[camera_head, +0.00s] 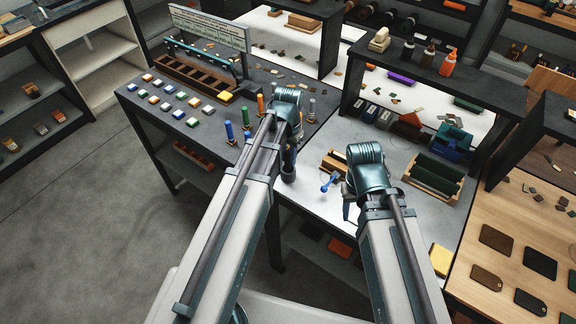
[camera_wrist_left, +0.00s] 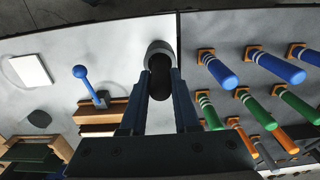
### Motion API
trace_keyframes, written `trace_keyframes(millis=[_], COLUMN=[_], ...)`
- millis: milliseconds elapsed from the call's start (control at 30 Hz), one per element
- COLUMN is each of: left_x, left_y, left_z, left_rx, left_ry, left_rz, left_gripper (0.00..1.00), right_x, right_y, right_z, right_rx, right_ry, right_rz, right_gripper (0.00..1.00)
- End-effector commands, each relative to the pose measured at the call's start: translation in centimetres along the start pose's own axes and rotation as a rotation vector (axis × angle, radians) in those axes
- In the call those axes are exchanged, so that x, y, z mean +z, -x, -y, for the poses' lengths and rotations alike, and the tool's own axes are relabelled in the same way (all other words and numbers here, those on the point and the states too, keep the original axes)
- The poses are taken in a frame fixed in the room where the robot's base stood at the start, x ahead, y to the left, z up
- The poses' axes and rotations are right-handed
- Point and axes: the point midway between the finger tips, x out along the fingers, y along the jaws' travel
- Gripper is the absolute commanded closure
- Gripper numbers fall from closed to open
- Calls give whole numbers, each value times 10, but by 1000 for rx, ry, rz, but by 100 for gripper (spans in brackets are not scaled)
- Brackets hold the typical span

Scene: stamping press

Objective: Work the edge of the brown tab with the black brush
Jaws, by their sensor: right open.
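Several dark and brown tabs lie flat on the wooden-topped table at the right of the head view; a brown tab (camera_head: 487,278) is near its front left. In the left wrist view, my left gripper (camera_wrist_left: 160,82) has its fingers close on both sides of a dark rounded piece with a grey rim, which looks like the black brush (camera_wrist_left: 159,76). In the head view my left gripper (camera_head: 289,165) hangs over the benches' seam, far left of the tabs. My right gripper (camera_head: 349,208) is open over the grey bench, mostly hidden by its arm.
Several upright blue, green and orange pegs (camera_head: 229,131) stand left of my left gripper. A blue ball-topped handle (camera_head: 330,182) stands close to its right. A green-filled wooden rack (camera_head: 435,175) and an orange-topped bottle (camera_head: 448,64) are further right.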

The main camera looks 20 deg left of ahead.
Motion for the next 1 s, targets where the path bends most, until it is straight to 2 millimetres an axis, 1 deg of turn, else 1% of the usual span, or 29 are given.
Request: trace_keyframes(millis=[33,67,100,300,433,1000], left_x=[0,0,0,0,0,0], left_y=[0,0,0,0,7,71], left_z=[0,0,0,0,0,0], left_rx=[0,0,0,0,0,0], left_ry=[0,0,0,0,0,0], left_rz=[0,0,0,0,0,0], left_gripper=[91,97,100,100,100,100], right_x=[0,0,0,0,0,4], right_y=[0,0,0,0,7,70], right_z=[0,0,0,0,-1,-6], right_rx=[0,0,0,0,0,-2], right_ry=[0,0,0,0,0,-8], right_rz=[0,0,0,0,0,0], right_gripper=[50,50,50,50,50,50])
